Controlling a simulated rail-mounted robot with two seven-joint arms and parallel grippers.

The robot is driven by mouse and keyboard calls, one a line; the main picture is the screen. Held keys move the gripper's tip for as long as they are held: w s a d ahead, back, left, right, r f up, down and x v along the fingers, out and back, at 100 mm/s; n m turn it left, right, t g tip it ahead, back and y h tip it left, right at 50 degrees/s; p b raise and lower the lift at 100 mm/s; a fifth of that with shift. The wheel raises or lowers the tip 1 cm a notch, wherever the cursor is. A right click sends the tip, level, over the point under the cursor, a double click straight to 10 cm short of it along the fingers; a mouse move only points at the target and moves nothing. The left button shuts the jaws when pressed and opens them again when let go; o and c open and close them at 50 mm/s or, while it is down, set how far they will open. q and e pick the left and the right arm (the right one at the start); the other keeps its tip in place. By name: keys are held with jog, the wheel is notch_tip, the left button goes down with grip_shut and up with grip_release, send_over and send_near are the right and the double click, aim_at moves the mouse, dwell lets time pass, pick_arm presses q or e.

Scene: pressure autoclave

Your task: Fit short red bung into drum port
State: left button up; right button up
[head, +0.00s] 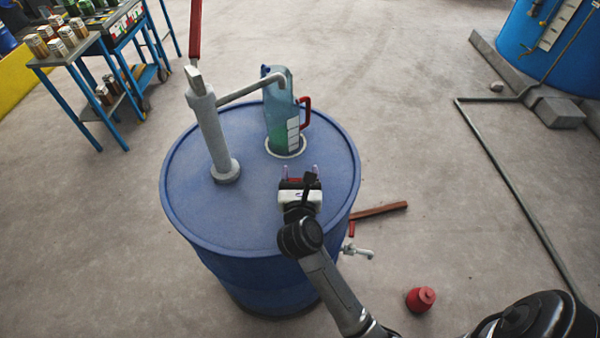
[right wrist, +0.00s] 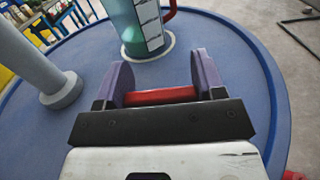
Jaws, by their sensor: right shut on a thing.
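The blue drum (head: 190,165) stands upright in the middle of the head view, and its top also fills much of the right wrist view (right wrist: 235,70). My right gripper (head: 300,170) is over the near right part of the drum top. Its purple fingers (right wrist: 160,85) are shut on a red piece (right wrist: 160,96), likely the short red bung, seen only as a red band between them. How far it is above the lid, or whether it touches, I cannot tell. No open port shows; the gripper may hide it. My left gripper is not in view.
A grey hand pump (head: 212,135) and a teal jug (head: 279,115) with a red handle stand on the drum top beyond the gripper. A tap (head: 358,251) juts from the drum's side. A red object (head: 420,299) lies on the floor. A cart (head: 85,48) stands at left.

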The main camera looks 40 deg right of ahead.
jog(key=shift+f+b, duration=0.3)
jog(key=shift+f, duration=0.25)
jog(key=shift+f+b, duration=0.35)
jog(key=shift+f, duration=0.25)
jog(key=o, duration=1)
jog(key=shift+r, duration=0.15)
jog(key=r+p, duration=0.1)
jog(key=r, duration=0.2)
jog(key=r+p, duration=0.1)
jog(key=shift+s+d+r+p, duration=0.15)
jog(key=shift+s+r+p, duration=0.1)
jog(key=shift+r+p, duration=0.15)
jog(key=s+d+r+p, duration=0.1)
jog(key=s+r, duration=0.1)
jog(key=s, duration=0.1)
jog(key=s+d+r+p, duration=0.1)
jog(key=s+d+r, duration=0.1)
jog(key=s, duration=0.1)
jog(key=s+d+r+p, duration=0.1)
jog(key=s+d+r, duration=0.1)
jog(key=s, duration=0.2)
